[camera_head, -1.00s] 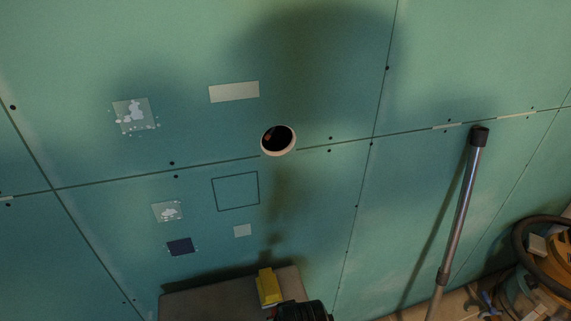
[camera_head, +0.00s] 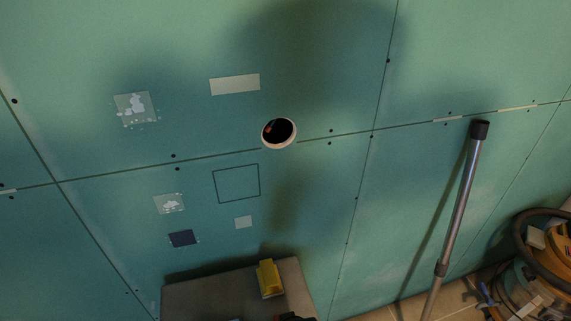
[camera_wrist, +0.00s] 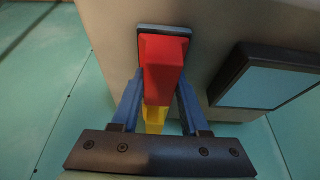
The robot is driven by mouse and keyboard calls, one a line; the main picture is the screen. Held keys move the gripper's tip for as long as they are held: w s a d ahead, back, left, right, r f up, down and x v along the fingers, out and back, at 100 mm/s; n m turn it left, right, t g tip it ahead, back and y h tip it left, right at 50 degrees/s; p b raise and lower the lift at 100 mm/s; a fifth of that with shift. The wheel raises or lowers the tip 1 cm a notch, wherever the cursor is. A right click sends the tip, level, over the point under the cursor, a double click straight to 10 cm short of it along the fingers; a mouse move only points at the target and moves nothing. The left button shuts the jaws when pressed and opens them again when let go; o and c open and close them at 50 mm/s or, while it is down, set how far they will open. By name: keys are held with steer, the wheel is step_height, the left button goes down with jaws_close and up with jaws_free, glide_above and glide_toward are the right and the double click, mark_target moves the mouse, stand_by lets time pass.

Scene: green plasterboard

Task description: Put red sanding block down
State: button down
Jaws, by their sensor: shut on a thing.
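The red sanding block (camera_wrist: 163,68) shows in the wrist view, with a dark-edged, pale grey-blue pad at its far end. My gripper (camera_wrist: 160,92) has its two blue fingers on either side of the block and is shut on it. The pad end is close to the grey surface behind it; I cannot tell whether they touch. A yellow piece (camera_wrist: 155,118) shows below the red block, between the fingers. In the head view the red block cannot be made out.
In the head view a yellow block (camera_head: 269,279) stands on a grey box top (camera_head: 205,293) against the green wall (camera_head: 330,220). The wall has a round hole (camera_head: 279,133) and several patches. A metal tube (camera_head: 460,205) and a vacuum cleaner (camera_head: 545,255) are at right. A dark-framed pad (camera_wrist: 268,78) shows in the wrist view.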

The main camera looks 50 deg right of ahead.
steer(key=shift+c, duration=2)
jaws_free()
steer(key=shift+f, duration=0.15)
steer(key=shift+f+b, duration=0.15)
steer(key=shift+b, duration=0.4)
steer(key=v, duration=1.3)
steer(key=shift+w+d, duration=0.1)
steer(key=shift+w, duration=0.05)
